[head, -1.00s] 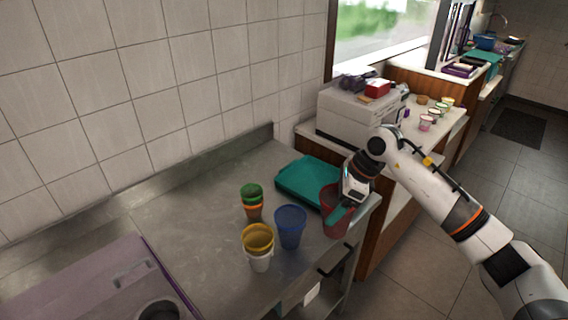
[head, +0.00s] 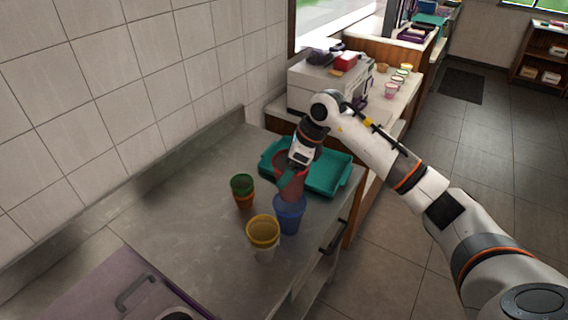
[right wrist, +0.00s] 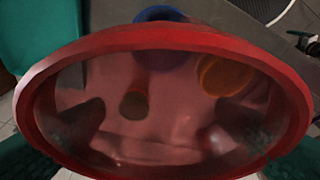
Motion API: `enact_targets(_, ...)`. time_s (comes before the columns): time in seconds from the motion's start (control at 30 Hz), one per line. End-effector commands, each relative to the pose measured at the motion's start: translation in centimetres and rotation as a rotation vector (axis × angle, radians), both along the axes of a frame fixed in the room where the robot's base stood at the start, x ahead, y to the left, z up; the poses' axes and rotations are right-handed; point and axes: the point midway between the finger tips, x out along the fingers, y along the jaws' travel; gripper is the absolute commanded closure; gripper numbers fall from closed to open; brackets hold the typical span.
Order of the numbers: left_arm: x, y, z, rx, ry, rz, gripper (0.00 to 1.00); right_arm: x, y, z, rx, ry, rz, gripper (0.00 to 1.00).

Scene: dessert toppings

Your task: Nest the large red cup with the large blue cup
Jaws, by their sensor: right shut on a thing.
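The large red cup (head: 298,186) is in my right gripper (head: 292,176), which is shut on its wall. In the head view the red cup overlaps the upper part of the large blue cup (head: 290,217); I cannot tell whether its base is inside the blue cup or above it. In the right wrist view the see-through red cup (right wrist: 165,38) fills most of the picture, and the blue cup (right wrist: 165,14) shows past its rim at the top. The blue cup stands upright on the counter. My left gripper is out of view.
Yellow cups (head: 263,228) stand left of the blue cup, nested with a white one. Green and orange cups (head: 243,187) stand farther back. A teal tray (head: 334,178) lies behind. The metal counter (head: 190,225) is clear to the left.

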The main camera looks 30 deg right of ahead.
Motion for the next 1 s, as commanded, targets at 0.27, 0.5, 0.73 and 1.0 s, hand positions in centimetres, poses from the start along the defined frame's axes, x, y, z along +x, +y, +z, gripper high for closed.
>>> enact_targets(0.27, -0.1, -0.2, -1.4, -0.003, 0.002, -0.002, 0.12, 0.0, 0.0, -2.5, 0.001, 0.0, 0.0, 0.42)
enact_targets(0.5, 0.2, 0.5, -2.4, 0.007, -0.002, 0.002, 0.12, 0.0, 0.0, -4.5, 0.0, 0.001, 0.0, 0.42)
enact_targets(0.73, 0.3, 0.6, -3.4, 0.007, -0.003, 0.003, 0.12, 0.0, 0.1, -6.3, 0.002, 0.001, 0.0, 0.42)
enact_targets(1.0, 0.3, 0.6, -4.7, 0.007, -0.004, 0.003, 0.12, 0.0, 0.0, -8.5, 0.0, 0.0, 0.001, 0.42)
